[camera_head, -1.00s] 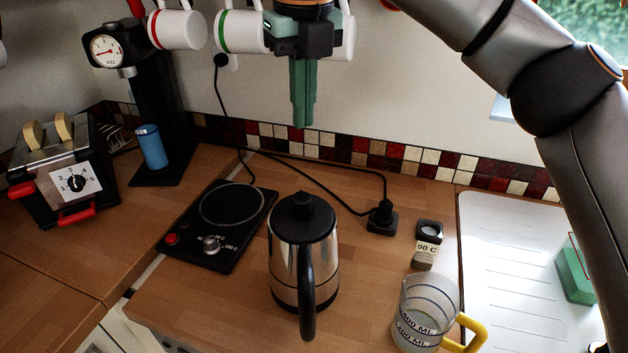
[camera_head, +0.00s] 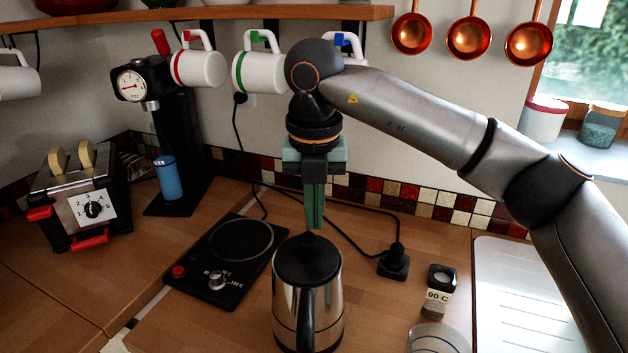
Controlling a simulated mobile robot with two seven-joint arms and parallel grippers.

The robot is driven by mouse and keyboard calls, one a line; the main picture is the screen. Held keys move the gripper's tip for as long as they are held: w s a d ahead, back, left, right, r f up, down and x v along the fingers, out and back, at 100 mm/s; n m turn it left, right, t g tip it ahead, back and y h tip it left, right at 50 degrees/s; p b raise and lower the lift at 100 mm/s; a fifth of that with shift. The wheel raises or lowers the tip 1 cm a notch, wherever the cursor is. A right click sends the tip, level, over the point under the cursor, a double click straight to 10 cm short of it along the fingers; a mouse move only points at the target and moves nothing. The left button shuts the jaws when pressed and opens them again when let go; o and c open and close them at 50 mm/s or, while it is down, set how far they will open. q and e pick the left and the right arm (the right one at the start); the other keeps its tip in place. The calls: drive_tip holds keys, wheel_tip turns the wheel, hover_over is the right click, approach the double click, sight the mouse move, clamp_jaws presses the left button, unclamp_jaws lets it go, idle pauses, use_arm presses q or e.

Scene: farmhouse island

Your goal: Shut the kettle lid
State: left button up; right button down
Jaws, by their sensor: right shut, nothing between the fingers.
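The kettle (camera_head: 290,310) is polished steel with a black handle (camera_head: 306,322) facing me, and stands upright on the wooden counter. Its black lid (camera_head: 325,264) lies across the top and looks level; I cannot tell whether it is fully seated. My right gripper (camera_head: 314,228) points straight down just above and behind the lid's knob. Its green fingers are together and hold nothing. I cannot tell whether the fingertips touch the lid. My left gripper is not in view.
A black hotplate (camera_head: 197,287) lies left of the kettle. White mugs (camera_head: 200,68) hang behind. A toaster (camera_head: 77,215) stands at the far left.

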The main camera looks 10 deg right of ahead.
drive_tip(key=shift+w+f, duration=0.15)
drive_tip(key=shift+f, duration=1.45)
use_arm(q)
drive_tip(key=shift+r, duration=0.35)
